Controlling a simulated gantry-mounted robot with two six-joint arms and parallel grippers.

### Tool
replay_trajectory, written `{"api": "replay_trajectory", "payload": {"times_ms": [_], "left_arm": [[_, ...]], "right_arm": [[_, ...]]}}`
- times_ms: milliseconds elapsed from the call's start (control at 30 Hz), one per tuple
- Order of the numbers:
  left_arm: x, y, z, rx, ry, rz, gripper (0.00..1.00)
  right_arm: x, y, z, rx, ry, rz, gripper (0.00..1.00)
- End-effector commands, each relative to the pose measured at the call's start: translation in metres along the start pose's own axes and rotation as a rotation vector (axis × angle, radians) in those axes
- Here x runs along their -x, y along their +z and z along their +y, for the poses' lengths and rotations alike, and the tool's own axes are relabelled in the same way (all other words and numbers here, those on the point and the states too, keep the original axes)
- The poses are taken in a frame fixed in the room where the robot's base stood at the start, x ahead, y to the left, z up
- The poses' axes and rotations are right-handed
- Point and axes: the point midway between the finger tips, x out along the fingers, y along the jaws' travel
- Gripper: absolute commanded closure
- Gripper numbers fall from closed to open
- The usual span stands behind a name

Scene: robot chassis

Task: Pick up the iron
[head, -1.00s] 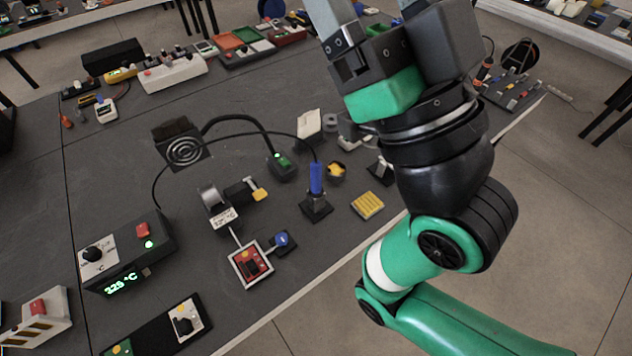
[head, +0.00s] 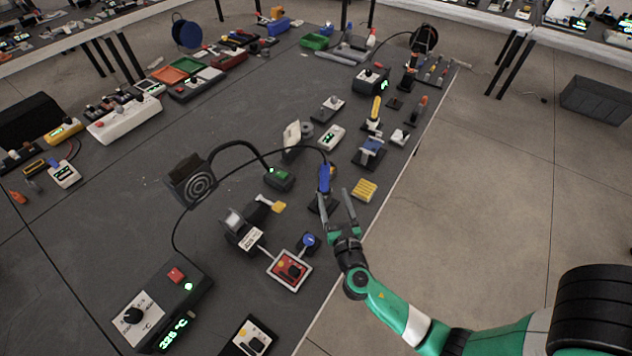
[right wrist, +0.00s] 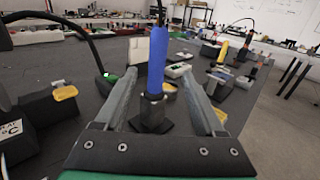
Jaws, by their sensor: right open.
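The soldering iron (head: 324,179) has a blue handle and stands upright in a small dark stand (head: 328,204) near the table's front edge. A black cable runs from its top. My right gripper (head: 333,194) is open, its fingers pointing toward the iron. In the right wrist view the blue iron (right wrist: 157,62) shows between the two open fingers (right wrist: 160,76), with its dark holder below. I cannot tell whether either finger touches the handle. My left gripper is not in view.
A yellow sponge (head: 364,190) lies just right of the iron. A blue round-topped item (head: 308,241) and a red-panelled device (head: 289,270) lie front left. The soldering station (head: 160,305) is at the lower left. Open floor lies beyond the right edge.

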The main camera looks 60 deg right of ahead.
Motion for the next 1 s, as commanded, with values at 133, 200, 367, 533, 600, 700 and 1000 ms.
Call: {"api": "replay_trajectory", "payload": {"times_ms": [133, 200, 367, 533, 600, 700, 1000], "left_arm": [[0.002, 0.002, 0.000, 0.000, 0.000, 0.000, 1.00], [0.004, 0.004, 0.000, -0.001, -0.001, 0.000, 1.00], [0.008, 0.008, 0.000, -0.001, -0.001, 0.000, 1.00], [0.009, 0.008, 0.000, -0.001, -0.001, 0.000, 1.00], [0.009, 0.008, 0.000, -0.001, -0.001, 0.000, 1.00], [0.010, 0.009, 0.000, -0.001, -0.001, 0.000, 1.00], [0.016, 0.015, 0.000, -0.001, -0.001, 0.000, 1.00]], "right_arm": [[-0.011, 0.001, 0.001, -0.005, -0.002, -0.004, 0.29], [-0.024, 0.001, 0.001, -0.007, -0.003, -0.006, 0.29], [-0.054, 0.001, 0.001, -0.008, -0.002, -0.006, 0.29], [-0.066, 0.002, 0.002, -0.007, 0.001, -0.004, 0.29], [-0.067, 0.003, 0.002, -0.007, 0.001, -0.004, 0.29], [-0.077, 0.005, 0.001, -0.009, 0.000, -0.007, 0.29], [-0.117, 0.008, 0.001, -0.008, 0.002, -0.005, 0.29]]}}
